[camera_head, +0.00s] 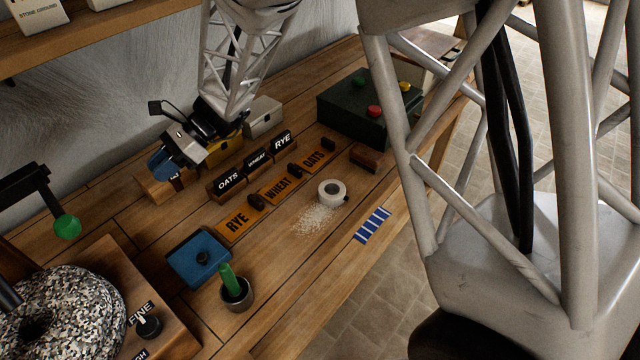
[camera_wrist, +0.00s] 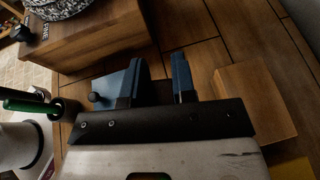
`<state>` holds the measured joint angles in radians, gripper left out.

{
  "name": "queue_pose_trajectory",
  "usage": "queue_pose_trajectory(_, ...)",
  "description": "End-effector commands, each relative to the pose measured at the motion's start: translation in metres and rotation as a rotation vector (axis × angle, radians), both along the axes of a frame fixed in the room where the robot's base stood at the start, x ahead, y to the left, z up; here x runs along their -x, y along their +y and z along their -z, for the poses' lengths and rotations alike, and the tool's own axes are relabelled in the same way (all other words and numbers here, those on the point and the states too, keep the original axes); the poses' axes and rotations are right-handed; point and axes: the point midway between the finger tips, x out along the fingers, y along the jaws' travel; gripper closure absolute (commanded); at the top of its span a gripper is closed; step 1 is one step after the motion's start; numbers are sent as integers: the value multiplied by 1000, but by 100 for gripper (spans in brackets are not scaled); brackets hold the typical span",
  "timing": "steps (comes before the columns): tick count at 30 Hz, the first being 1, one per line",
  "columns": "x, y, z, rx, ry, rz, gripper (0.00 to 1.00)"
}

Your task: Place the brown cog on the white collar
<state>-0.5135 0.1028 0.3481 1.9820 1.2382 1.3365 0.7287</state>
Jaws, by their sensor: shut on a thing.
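My gripper (camera_head: 168,170) is at the back left of the bench, over a light wooden block. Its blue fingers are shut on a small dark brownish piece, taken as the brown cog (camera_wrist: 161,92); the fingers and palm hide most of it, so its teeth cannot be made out. The white collar (camera_head: 326,187) is a short white ring with a dark centre, standing on the bench right of the middle. It is well apart from my gripper, to its right and nearer the front edge.
Pale grains (camera_head: 318,219) lie beside the collar. Orange plates (camera_head: 275,189) with dark knobs and black label blocks (camera_head: 228,182) stand between gripper and collar. A blue box (camera_head: 190,264), a cup with a green stick (camera_head: 240,299) and a dark green button box (camera_head: 350,108) are around.

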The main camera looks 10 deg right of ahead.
Motion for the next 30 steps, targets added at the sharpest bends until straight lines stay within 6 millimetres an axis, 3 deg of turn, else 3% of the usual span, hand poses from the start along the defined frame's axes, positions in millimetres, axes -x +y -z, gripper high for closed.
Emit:
queue_pose_trajectory(8, -6, -43, -2, 1, -2, 52, 98)
queue_pose_trajectory(16, -7, -104, -3, 2, -2, 128, 98)
queue_pose_trajectory(30, 8, -203, -3, 2, -2, 261, 98)
